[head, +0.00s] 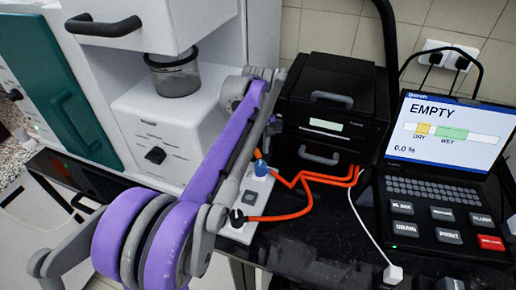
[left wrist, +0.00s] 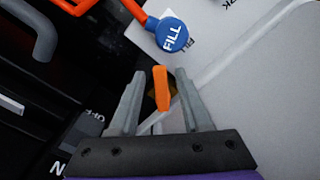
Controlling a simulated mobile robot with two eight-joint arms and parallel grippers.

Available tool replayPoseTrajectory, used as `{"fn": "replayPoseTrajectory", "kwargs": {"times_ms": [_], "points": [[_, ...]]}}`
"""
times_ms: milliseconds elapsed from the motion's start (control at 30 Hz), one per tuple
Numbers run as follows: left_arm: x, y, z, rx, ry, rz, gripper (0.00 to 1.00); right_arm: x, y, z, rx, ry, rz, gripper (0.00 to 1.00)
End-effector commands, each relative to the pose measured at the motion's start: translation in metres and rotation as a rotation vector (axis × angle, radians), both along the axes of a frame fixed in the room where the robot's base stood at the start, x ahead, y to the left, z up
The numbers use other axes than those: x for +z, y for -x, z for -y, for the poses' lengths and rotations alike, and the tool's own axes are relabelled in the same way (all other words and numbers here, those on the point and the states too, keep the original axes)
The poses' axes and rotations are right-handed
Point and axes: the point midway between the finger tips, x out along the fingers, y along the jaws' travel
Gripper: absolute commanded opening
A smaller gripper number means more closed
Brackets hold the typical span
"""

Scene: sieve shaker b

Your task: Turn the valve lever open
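The orange valve lever (left wrist: 161,88) shows in the left wrist view, with a dark and yellowish part behind it. My left gripper (left wrist: 160,74) is open, with one grey finger on each side of the lever. Gaps show between the lever and both fingers, and nothing is gripped. A blue round FILL knob (left wrist: 172,35) lies just beyond the fingertips. In the head view, a blue fitting (head: 261,168) sits on the white panel beside my purple arm. The lever and my left fingertips cannot be made out there. My right gripper is in neither view.
Orange hoses (head: 300,181) run from the panel to a black unit (head: 330,108). A laptop-like console (head: 446,165) at the right reads EMPTY and 0.0 %. A white cable hangs over the dark counter.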

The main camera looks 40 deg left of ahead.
Motion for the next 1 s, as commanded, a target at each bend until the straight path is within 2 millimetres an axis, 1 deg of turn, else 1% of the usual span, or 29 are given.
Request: {"fn": "replayPoseTrajectory", "kwargs": {"times_ms": [33, 233, 667, 867, 1000], "points": [[0.0, 0.0, 0.0, 0.0, 0.0, 0.0, 0.36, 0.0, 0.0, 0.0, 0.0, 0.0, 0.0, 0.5], [0.0, 0.0, 0.0, 0.0, 0.0, 0.0, 0.0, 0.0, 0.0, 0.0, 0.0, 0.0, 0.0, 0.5], [0.001, -0.001, 0.0, 0.024, 0.0, 0.0, 0.0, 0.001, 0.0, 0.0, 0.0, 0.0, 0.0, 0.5], [0.001, -0.005, 0.002, 0.113, 0.0, 0.0, 0.0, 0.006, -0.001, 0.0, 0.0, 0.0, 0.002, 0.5], [0.001, -0.01, 0.003, 0.216, -0.001, 0.0, 0.0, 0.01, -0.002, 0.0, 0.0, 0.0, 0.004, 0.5]]}}
